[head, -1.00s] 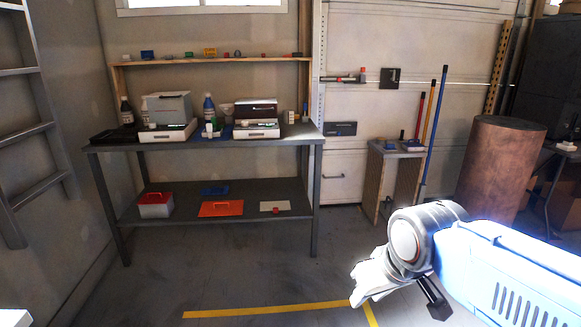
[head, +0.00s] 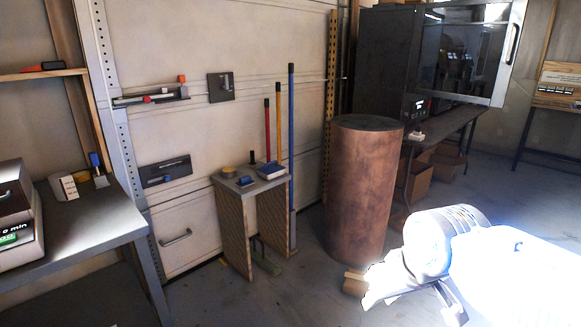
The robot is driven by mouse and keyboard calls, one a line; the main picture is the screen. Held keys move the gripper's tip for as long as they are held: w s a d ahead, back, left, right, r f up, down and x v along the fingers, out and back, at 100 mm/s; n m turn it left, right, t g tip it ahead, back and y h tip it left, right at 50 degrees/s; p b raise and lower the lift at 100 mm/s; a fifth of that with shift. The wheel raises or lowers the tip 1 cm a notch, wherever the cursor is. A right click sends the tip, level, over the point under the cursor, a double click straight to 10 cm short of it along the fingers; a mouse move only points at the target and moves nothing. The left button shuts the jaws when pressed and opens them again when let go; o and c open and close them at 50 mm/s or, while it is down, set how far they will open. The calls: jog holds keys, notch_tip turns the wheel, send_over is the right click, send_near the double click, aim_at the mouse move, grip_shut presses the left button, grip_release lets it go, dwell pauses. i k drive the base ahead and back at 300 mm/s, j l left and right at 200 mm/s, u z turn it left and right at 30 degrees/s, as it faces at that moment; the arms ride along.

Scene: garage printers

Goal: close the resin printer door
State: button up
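A large black machine (head: 385,65) stands on a dark table at the back right and looks like the printer; I see no label naming it. Its framed glass door (head: 465,55) has a vertical handle (head: 513,43) at the right edge. The door appears to stand out from the body at an angle, partly open, though its exact gap is hard to tell. My gripper (head: 405,295) is low at the lower right, over the floor and well apart from the machine. It is washed out by glare, so its finger opening is unclear.
A brown drum (head: 362,190) stands between my arm and the wall, left of the machine's table (head: 455,125). A small stand (head: 235,190) and upright poles are left of it. A workbench (head: 80,225) is at far left. Cardboard boxes (head: 445,165) sit under the machine's table.

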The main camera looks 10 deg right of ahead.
aim_at(466, 51)
jog(key=i+z, duration=0.5)
jog(key=i+j+z, duration=0.1)
jog(key=i+z, duration=0.35)
jog(key=i+j+z, duration=0.3)
jog(key=z, duration=0.2)
jog(key=i, duration=0.05)
